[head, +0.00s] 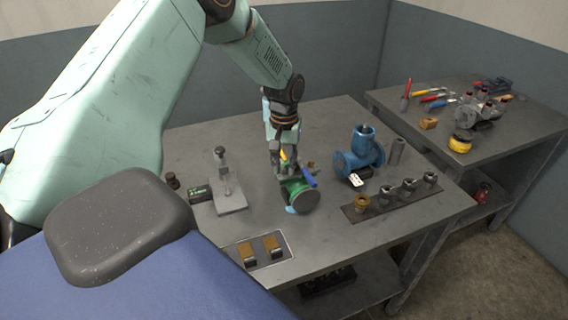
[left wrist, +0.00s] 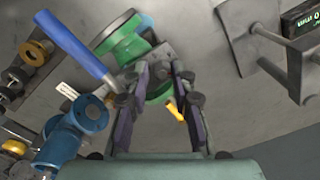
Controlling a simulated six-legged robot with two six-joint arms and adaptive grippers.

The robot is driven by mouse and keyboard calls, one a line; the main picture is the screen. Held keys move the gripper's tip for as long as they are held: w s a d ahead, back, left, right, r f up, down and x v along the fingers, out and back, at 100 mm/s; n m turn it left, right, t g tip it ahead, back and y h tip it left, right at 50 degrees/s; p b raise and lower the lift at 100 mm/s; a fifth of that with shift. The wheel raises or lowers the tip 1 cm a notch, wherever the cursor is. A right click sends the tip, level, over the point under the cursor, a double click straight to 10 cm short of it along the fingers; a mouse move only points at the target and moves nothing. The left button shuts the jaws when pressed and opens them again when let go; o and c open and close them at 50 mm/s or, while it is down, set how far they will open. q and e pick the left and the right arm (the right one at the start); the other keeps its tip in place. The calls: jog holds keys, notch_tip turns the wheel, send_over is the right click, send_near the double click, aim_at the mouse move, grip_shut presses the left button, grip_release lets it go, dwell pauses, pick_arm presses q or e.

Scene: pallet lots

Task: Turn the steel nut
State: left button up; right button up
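A green valve (head: 301,197) with a blue lever (head: 309,178) stands on the near bench. It also shows in the left wrist view (left wrist: 125,45). My left gripper (head: 284,168) points down over its top. In the left wrist view its two fingers (left wrist: 160,92) are apart, with a gap between them. A grey metal part (left wrist: 160,57) on the green valve lies just beyond the fingertips; I cannot tell for sure whether it is the steel nut. Whether the fingers touch it is not clear. A yellow piece (left wrist: 176,111) shows between the fingers. My right gripper is not in view.
A blue valve (head: 360,155) and a strip (head: 375,206) with several metal fittings stand to the right. A stand on a plate (head: 228,194) is left, and a tray (head: 276,255) is at the front. A second bench (head: 515,133) holds tools.

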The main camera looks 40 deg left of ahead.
pick_arm(q)
jog(key=shift+s+r, duration=0.1)
jog(key=shift+s, duration=0.15)
jog(key=shift+a, duration=0.15)
jog(key=shift+c, duration=1.4)
jog(key=shift+w, duration=0.15)
grip_shut()
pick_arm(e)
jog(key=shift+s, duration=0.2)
